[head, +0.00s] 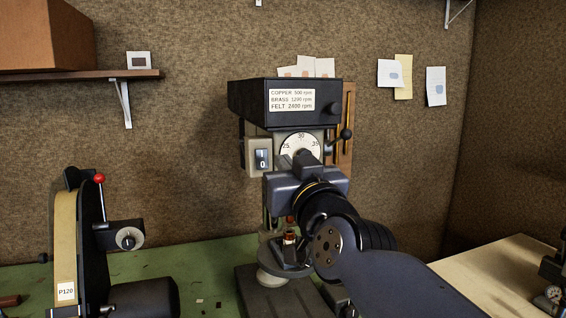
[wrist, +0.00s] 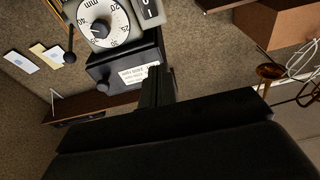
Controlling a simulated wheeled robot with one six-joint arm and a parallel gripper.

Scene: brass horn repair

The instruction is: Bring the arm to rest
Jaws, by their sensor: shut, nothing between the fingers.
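My gripper (wrist: 157,72) shows in the wrist view as a dark pair of fingers closed together with nothing between them. In the head view my arm comes in from the lower right, and its wrist is raised in front of the drill press (head: 250,100). My wrist hides part of the press's middle, and the fingertips cannot be made out clearly in the head view. The wrist view is turned and shows the press dial (wrist: 103,22) and the speed label (wrist: 139,74) close beyond the fingers.
A belt sander (head: 65,240) stands at the left on the green bench top (head: 205,265). A switch (head: 261,160) is on the press's left side. A shelf (head: 60,76) with a box (head: 50,35) hangs upper left. A pale table (head: 490,270) is at right.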

